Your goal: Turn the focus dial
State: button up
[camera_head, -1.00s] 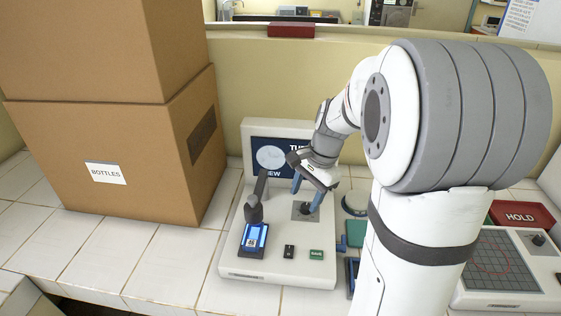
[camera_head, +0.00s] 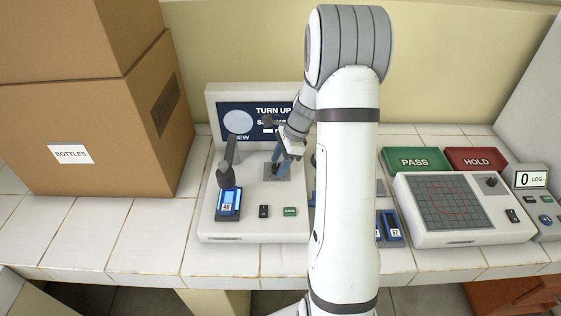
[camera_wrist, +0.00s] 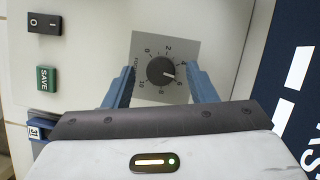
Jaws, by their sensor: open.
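The focus dial (camera_wrist: 162,70) is a dark round knob on a grey plate with numbers around it, seen in the wrist view. Its white pointer line points toward the right, near the 4 to 6 side. My gripper (camera_wrist: 160,88) is open, with one blue finger on each side of the dial and gaps visible between. In the head view my gripper (camera_head: 280,160) is over the grey dial plate (camera_head: 277,175) on the white machine (camera_head: 255,218); the dial itself is mostly hidden there. The machine's screen (camera_head: 250,121) reads "TURN UP", partly hidden by my arm.
A black rocker switch (camera_wrist: 44,23) and a green SAVE button (camera_wrist: 47,79) lie beside the dial. A microscope-like post (camera_head: 229,170) stands over a blue slide holder (camera_head: 228,203). Cardboard boxes (camera_head: 90,130) stand left. PASS (camera_head: 416,159) and HOLD (camera_head: 475,159) trays lie right.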

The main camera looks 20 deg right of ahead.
jog(key=shift+a+f, duration=0.15)
jog(key=shift+f, duration=0.1)
jog(key=c, duration=1)
jog(key=shift+o, duration=0.2)
jog(key=shift+n+g, duration=0.4)
jog(key=shift+n, duration=0.5)
jog(key=o, duration=1)
jog(key=shift+c, duration=0.2)
